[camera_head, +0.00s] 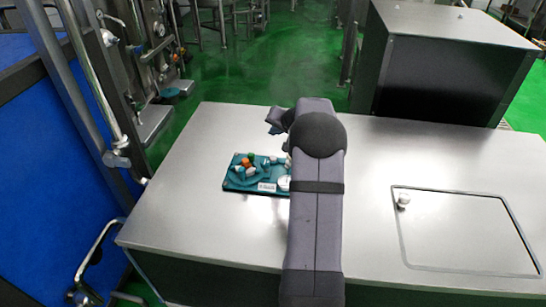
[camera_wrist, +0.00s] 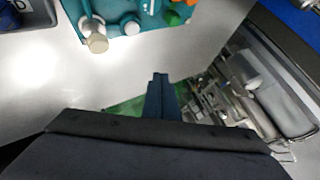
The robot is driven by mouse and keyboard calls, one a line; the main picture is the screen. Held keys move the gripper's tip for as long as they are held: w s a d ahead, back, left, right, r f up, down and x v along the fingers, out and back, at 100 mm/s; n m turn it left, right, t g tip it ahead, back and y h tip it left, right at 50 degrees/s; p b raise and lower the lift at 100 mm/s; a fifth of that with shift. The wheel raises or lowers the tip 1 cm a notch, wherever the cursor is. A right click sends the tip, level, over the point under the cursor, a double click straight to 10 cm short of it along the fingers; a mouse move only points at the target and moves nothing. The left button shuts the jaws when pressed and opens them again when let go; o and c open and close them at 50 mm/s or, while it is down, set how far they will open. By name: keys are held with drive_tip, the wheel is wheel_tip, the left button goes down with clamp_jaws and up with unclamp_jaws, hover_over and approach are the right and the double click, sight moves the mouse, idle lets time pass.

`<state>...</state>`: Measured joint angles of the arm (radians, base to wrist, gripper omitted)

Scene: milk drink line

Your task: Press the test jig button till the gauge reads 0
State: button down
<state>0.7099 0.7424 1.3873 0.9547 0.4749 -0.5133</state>
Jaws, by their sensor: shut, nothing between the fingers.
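The test jig (camera_head: 232,185) is a teal board with orange, green, white and grey fittings, lying on the metal tabletop. My arm covers part of its right side in the head view. A round white disc (camera_head: 284,184), perhaps the gauge, shows at the board's right edge, and no reading can be made out. In the wrist view the jig (camera_wrist: 122,17) is cut off by the top edge. A beige-capped fitting (camera_wrist: 97,43) is at its lower left; I cannot tell whether it is the button. My gripper (camera_wrist: 160,78) is shut and empty, apart from the jig.
A hatch panel (camera_head: 465,235) with a small knob (camera_head: 404,200) lies at the right. A dark bin (camera_wrist: 28,14) shows at the wrist view's top left. A steel cabinet (camera_head: 440,75) stands behind.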

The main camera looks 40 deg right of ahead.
drive_tip(key=shift+f, duration=0.15)
drive_tip(key=b, duration=0.5)
hover_over(275, 160)
wheel_tip(275, 160, down, 7)
drive_tip(key=shift+a+r, duration=0.1)
drive_tip(key=shift+f+b, duration=0.85)
drive_tip(key=shift+b, duration=0.1)
drive_tip(key=shift+f+b, duration=0.9)
drive_tip(key=shift+b, duration=0.4)
idle(2.2)
drive_tip(key=shift+r, duration=0.15)
drive_tip(key=shift+r+p, duration=0.55)
drive_tip(key=shift+r, duration=0.15)
drive_tip(key=shift+r, duration=0.1)
drive_tip(key=shift+r+p, duration=1.75)
drive_tip(key=shift+r, duration=0.7)
